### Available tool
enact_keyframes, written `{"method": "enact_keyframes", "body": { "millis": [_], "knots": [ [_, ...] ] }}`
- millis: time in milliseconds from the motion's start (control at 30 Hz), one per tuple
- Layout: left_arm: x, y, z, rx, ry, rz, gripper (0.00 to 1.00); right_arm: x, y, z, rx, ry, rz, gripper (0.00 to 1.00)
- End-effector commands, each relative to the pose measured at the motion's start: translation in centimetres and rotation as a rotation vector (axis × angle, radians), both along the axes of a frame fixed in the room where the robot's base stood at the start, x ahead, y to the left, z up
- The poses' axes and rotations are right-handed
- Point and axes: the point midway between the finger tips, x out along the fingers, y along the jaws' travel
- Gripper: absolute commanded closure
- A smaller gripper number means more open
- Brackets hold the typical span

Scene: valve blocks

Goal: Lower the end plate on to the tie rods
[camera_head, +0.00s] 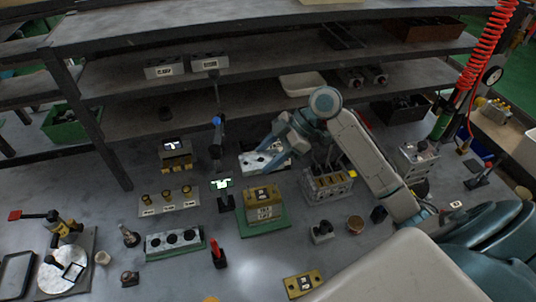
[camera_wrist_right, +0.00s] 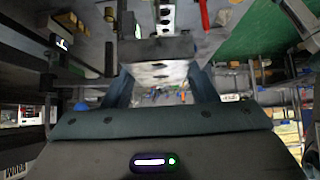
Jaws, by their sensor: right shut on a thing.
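The end plate (camera_head: 256,158) is a pale grey block with dark holes, left of centre in the head view. My right gripper (camera_head: 272,160) is shut on it and holds it up behind the brass-coloured block. In the right wrist view the plate (camera_wrist_right: 162,70) sits between the two fingers, its holed face showing. The tie rods (camera_head: 326,158) stand upright out of a grey valve stack (camera_head: 328,186), to the right of the held plate and apart from it. Part of the rods is hidden by my right arm. My left gripper is not in view.
A brass-coloured block (camera_head: 264,206) stands on a green base (camera_head: 281,219) in front of the plate. A small lit display (camera_head: 221,184) stands left of it. A hanging blue-topped tool (camera_head: 217,122) is to the left. A shelf (camera_head: 150,118) runs behind. Small parts lie near the stack.

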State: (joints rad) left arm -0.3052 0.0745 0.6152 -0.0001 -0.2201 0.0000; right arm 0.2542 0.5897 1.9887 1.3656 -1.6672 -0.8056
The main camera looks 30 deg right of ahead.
Motion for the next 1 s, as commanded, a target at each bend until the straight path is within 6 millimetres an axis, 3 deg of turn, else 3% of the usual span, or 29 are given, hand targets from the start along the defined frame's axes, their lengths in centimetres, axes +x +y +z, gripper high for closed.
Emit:
{"method": "enact_keyframes", "body": {
  "millis": [267,700,1000],
  "knots": [
    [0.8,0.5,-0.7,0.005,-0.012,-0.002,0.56,0.0,0.0,-1.3,0.001,0.0,-0.001,0.78],
    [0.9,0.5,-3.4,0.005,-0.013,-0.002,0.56,0.0,0.0,-5.3,0.001,-0.001,-0.001,0.78],
    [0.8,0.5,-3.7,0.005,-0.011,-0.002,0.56,0.0,0.0,-5.8,0.001,-0.001,-0.001,0.78]
  ]
}}
